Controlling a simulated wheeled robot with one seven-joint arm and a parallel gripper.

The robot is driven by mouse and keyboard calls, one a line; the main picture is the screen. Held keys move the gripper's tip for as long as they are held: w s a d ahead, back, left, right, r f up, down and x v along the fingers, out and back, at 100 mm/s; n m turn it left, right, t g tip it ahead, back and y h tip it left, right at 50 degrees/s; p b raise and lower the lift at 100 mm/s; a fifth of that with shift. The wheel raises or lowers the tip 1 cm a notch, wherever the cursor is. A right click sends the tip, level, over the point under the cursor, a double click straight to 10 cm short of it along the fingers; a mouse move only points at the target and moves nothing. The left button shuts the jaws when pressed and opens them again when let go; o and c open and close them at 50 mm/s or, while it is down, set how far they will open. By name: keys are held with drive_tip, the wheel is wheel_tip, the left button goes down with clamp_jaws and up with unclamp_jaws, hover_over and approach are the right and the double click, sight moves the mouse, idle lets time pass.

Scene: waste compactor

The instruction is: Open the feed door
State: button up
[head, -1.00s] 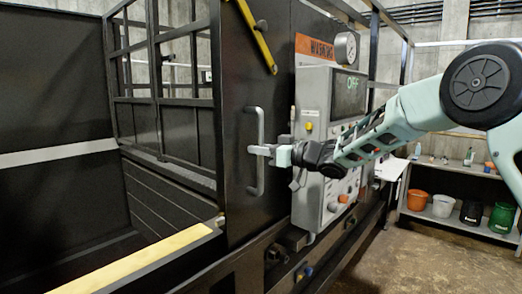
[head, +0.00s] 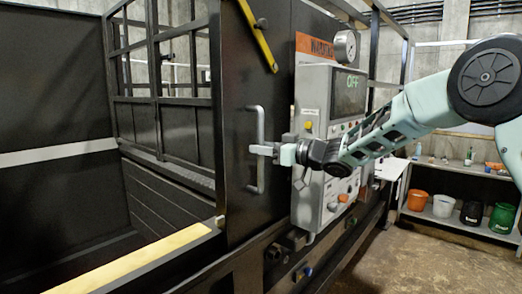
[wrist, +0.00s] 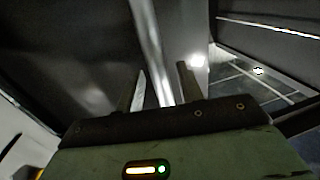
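The feed door (head: 238,190) is a dark upright panel on the side of the compactor, left of the control box. Its pale vertical bar handle (head: 260,180) stands out from the panel. My gripper (head: 262,150) reaches in from the right at the handle's middle height. In the wrist view, the handle (wrist: 150,45) runs between the two fingers of my gripper (wrist: 163,80). Whether either finger touches the bar is unclear.
The control box (head: 330,105), with a screen reading OFF, stands just right of the handle, close behind my gripper. A yellow bar (head: 258,35) slants above the handle. A shelf (head: 455,228) with buckets stands at the right. Open floor lies before it.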

drive_tip(key=b+v, duration=0.5)
drive_tip(key=v, duration=1.1)
drive_tip(key=shift+d+b, duration=0.2)
drive_tip(key=shift+b, duration=0.2)
drive_tip(key=shift+s, duration=0.1)
drive_tip(key=s+a+f+m+h+b, duration=0.1)
drive_tip(key=s+a+f+m+h, duration=0.1)
drive_tip(key=s+a+f+h, duration=0.3)
drive_tip(key=s+f+m+g+h+b, duration=0.1)
drive_tip(key=s+f+h, duration=0.15)
drive_tip(key=f, duration=0.35)
drive_tip(key=s+a+f+m+h+b, duration=0.1)
drive_tip(key=s+a+f+m+h, duration=0.15)
drive_tip(key=s+f, duration=0.3)
drive_tip(key=s+f+g+h, duration=0.1)
drive_tip(key=s+f+g, duration=0.2)
drive_tip(key=s, duration=0.5)
drive_tip(key=s+d+f+n+g+h+b, duration=0.1)
drive_tip(key=s+f+g+h, duration=0.1)
drive_tip(key=s+f, duration=0.3)
drive_tip(key=s+d+f+n+g+h, duration=0.1)
drive_tip(key=s+f+g, duration=0.3)
drive_tip(key=s, duration=0.9)
drive_tip(key=shift+s, duration=0.2)
drive_tip(key=shift+d, duration=0.2)
